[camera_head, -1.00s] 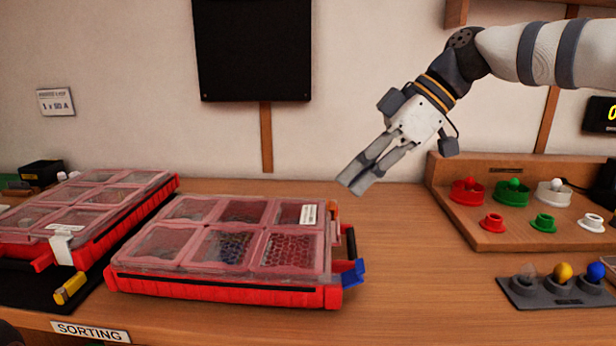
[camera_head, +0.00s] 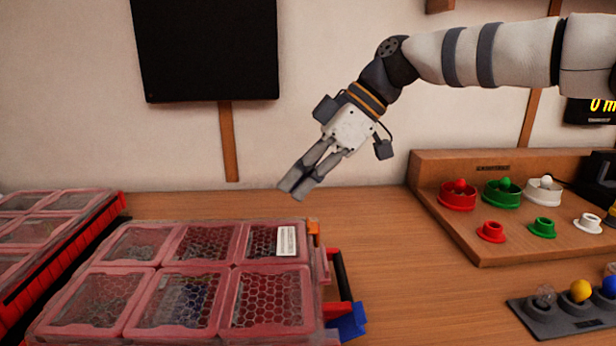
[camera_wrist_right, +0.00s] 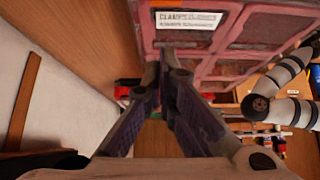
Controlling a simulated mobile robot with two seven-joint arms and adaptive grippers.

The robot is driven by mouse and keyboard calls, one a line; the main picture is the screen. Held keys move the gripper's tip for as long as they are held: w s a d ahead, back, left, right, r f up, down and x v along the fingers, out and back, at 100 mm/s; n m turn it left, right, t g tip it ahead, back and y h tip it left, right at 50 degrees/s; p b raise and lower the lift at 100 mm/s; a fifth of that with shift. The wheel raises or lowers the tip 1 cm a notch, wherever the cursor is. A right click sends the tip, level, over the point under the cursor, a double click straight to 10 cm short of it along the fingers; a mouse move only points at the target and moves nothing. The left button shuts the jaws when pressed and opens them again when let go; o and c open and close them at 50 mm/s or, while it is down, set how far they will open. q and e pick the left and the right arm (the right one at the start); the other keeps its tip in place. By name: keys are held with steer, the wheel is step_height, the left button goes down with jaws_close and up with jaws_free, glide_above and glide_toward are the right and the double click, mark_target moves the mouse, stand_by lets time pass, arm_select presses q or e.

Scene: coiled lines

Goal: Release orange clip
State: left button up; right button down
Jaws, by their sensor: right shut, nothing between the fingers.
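The orange clip (camera_head: 314,232) sits at the far right corner of the nearer red case (camera_head: 215,271), by the white label. A blue clip (camera_head: 346,321) shows at the case's near right corner, beside a dark handle (camera_head: 340,275). My right gripper (camera_head: 296,191) is shut and empty, in the air above the far right part of the case, pointing down and left. In the right wrist view its fingertips (camera_wrist_right: 166,58) meet just below the white label (camera_wrist_right: 187,20) on the lid. My left gripper is not in view.
A second red case (camera_head: 50,235) stands at the left. At the right, a wooden stand (camera_head: 480,248) holds red, green and white pieces, and a grey holder (camera_head: 560,316) carries small balls. The table between case and stand is clear.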

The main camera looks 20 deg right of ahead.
steer(key=x, duration=0.6)
steer(key=d, duration=0.1)
steer(key=s+d, duration=0.1)
steer(key=d, duration=0.1)
steer(key=shift+d+r+p, duration=0.1)
steer(key=shift+r+p, duration=0.05)
steer(key=shift+p, duration=0.2)
steer(key=shift+d, duration=0.3)
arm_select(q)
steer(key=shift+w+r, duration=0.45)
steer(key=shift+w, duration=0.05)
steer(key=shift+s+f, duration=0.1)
arm_select(e)
steer(key=shift+f, duration=0.25)
